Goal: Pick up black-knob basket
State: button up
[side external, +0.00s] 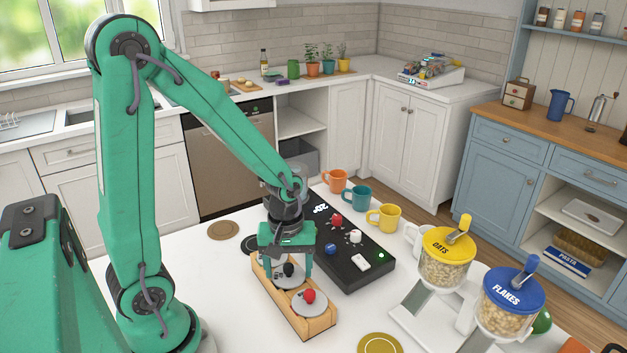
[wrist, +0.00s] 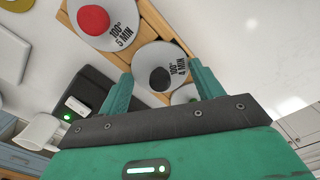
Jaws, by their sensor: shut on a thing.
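The black-knob basket (side external: 288,270) has a grey disc top with a black ball knob. It sits at the wooden rack (side external: 314,326); I cannot tell whether it is raised. In the wrist view its top (wrist: 160,60) reads "100° 4 MIN". My gripper (side external: 287,272) points down over the rack, a finger on each side of the basket. In the wrist view my gripper (wrist: 161,74) is shut on it, with the black knob between the fingers. Its body below the disc is hidden.
A red-knob basket (side external: 309,296) stands in the same rack, close in front. Another disc (wrist: 185,94) shows partly behind the fingers. A black machine with knobs (side external: 340,260) lies right of the rack. Mugs (side external: 355,197) and cereal dispensers (side external: 447,262) stand farther right.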

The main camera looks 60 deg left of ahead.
jog(key=shift+r, duration=4.85)
jog(key=shift+w+a+r, duration=0.2)
jog(key=shift+w+a, duration=0.05)
jog(key=shift+w, duration=0.2)
jog(key=w+a+r+n, duration=0.2)
jog(key=w+a, duration=0.3)
jog(key=a, duration=0.4)
jog(key=w+a+r+n, duration=0.2)
jog(key=w+a+r, duration=0.3)
jog(key=a, duration=0.4)
jog(key=w+a+r+n, duration=0.2)
jog(key=w+a, duration=0.4)
jog(key=a, duration=0.4)
jog(key=shift+w+r, duration=0.3)
jog(key=shift+r, duration=0.5)
jog(key=shift+f, duration=0.2)
jog(key=shift+f, duration=3)
